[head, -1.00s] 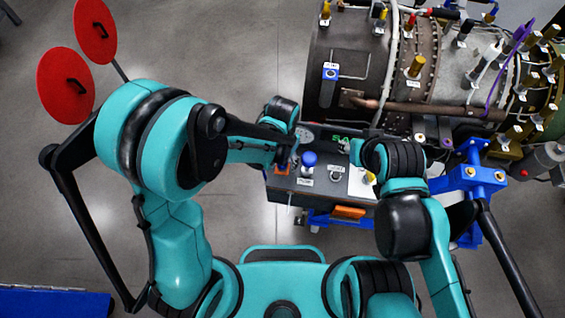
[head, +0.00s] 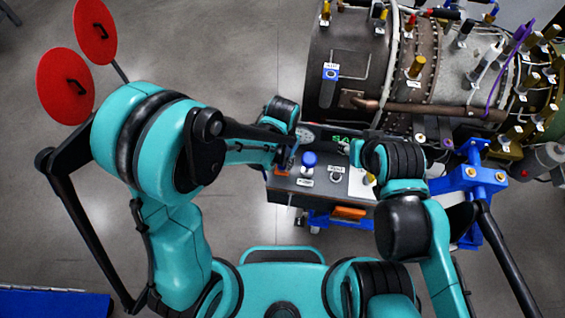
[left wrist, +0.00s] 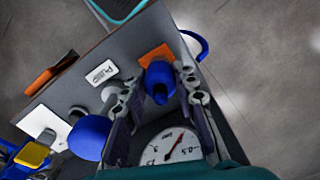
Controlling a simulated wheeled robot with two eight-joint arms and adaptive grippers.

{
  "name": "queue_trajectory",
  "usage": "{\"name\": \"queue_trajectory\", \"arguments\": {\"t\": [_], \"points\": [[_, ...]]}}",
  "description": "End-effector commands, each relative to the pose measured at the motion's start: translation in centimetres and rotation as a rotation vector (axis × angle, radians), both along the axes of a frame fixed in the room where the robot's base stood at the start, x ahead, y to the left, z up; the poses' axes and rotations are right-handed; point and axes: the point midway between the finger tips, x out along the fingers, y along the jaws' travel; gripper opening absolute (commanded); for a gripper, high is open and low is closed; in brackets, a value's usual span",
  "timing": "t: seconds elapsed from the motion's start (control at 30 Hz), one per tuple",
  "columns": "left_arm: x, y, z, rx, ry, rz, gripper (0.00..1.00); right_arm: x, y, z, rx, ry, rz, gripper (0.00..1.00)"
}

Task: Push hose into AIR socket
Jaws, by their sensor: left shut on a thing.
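My left gripper (head: 291,158) is over the left end of a dark console (head: 318,193). In the left wrist view its two fingers (left wrist: 163,103) stand on either side of a blue hose end (left wrist: 159,79), and it is shut on that piece. The hose end is beside an orange patch on the console edge; whether it sits in a socket I cannot tell. No label legibly reads AIR. A white label (left wrist: 98,75) has lettering too blurred to be sure of. My right gripper (head: 352,152) is over the console's right part; its fingers are too small to read.
A blue knob (head: 308,160) stands on the console right of my left gripper, and also shows in the left wrist view (left wrist: 90,136). A round gauge (left wrist: 171,146) lies close under the fingers. The turbine (head: 400,75) is behind. A blue stand (head: 470,180) is at right.

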Motion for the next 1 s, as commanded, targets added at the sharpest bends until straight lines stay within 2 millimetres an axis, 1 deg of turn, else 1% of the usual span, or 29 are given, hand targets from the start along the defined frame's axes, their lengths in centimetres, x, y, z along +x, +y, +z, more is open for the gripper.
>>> {"name": "queue_trajectory", "arguments": {"t": [0.57, 0.8, 1.0], "points": [[0.0, 0.0, 1.3, 0.0, 0.0, 0.0, 0.0, 0.0, 0.0, 0.8, 0.0, 0.0, 0.0, 0.4], [0.0, 0.0, 1.3, 0.0, 0.0, 0.0, 0.0, 0.0, 0.0, 0.8, 0.0, 0.0, 0.0, 0.4], [0.0, 0.0, 2.3, 0.0, 0.0, 0.0, 0.0, 0.0, 0.0, 1.6, 0.0, 0.0, 0.0, 0.4]]}}
